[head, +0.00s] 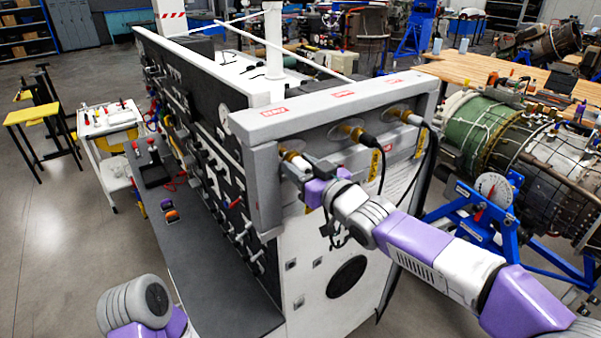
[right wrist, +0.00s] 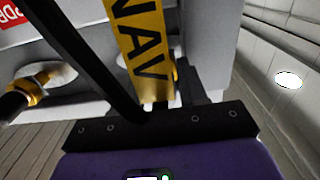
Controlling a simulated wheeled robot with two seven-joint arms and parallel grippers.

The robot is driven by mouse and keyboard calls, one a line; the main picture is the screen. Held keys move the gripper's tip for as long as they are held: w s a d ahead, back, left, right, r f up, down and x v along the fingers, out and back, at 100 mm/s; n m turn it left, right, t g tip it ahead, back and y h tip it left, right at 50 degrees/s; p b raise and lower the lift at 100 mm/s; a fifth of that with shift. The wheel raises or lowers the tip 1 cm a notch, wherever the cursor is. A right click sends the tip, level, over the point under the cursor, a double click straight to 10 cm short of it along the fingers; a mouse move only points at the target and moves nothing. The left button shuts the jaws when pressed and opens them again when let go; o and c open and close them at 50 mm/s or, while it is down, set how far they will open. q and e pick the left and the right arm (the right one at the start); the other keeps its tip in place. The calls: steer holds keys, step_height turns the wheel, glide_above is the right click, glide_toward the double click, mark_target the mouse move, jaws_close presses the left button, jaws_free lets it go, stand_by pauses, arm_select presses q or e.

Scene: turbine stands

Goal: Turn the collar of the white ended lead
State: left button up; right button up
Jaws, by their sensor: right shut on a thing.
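Three leads plug into the grey panel box (head: 345,115) in a row. The left-hand lead (head: 298,162) has a brass collar (head: 287,153) and a pale end. The middle lead (head: 366,138) has a black end. The right-hand lead (head: 413,119) also looks pale. My right gripper (head: 308,178) is at the left-hand lead, shut on it around its collar; the fingers hide the exact contact. In the right wrist view, the jaws (right wrist: 160,122) fill the bottom and the held part is hidden. My left gripper is out of view.
A yellow tag (head: 375,165) hangs by the middle lead. A turbine engine (head: 520,150) stands at the right.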

mark_target(308, 172)
steer(key=n+b, duration=0.1)
steer(key=n, duration=0.3)
steer(key=shift+n, duration=0.3)
steer(key=shift+n+b, duration=0.75)
steer(key=shift+n, duration=1.25)
steer(key=o, duration=1.1)
steer(key=shift+d, duration=0.1)
steer(key=p+v, duration=0.1)
steer(key=v, duration=0.6)
steer(key=shift+s+d, duration=0.15)
steer(key=shift+s, duration=0.05)
